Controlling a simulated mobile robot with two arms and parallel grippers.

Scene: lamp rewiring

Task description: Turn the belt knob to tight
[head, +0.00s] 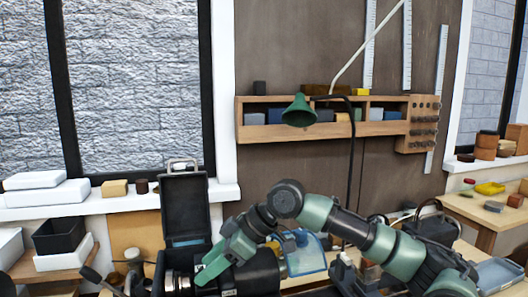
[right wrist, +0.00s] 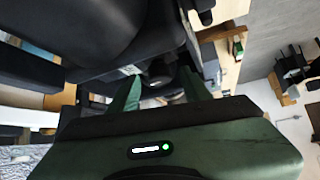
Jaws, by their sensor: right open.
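A dark machine with a black rounded body (head: 262,276) and silver round parts (head: 178,284) stands at the bottom of the head view. My right gripper (head: 212,268) is over this machine, its green fingers pointing down and left. In the right wrist view its two fingers (right wrist: 160,92) are spread apart, and a small dark round part (right wrist: 160,72) shows between and beyond them. I cannot tell whether this part is the belt knob, or whether the fingers touch it. No knob marking is readable. My left gripper is not in view.
A black case with a raised lid (head: 185,207) stands just behind the machine. A clear blue container (head: 305,256) is to its right. A side table (head: 482,212) is at right.

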